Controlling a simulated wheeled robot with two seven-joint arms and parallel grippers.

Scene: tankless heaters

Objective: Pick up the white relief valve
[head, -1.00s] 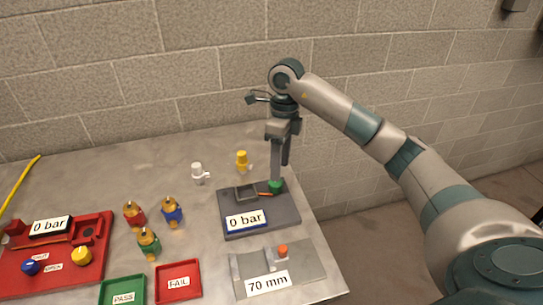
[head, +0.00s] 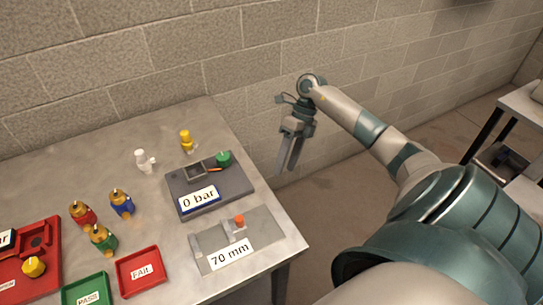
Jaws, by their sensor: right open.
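The white relief valve (head: 145,161) stands on the grey table toward the back, left of the dark grey test base labelled "0 bar" (head: 212,186). It looks upright and nothing touches it. My right gripper (head: 287,171) is open and empty, pointing down beyond the table's right edge. It is well to the right of the white valve. My left gripper is not in view.
A yellow-topped valve (head: 186,141) stands right of the white one. Red (head: 82,214), blue (head: 121,202) and green (head: 102,239) valves stand in front. Red FAIL (head: 141,271) and green PASS (head: 87,292) trays and a "70 mm" gauge (head: 205,242) are nearer.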

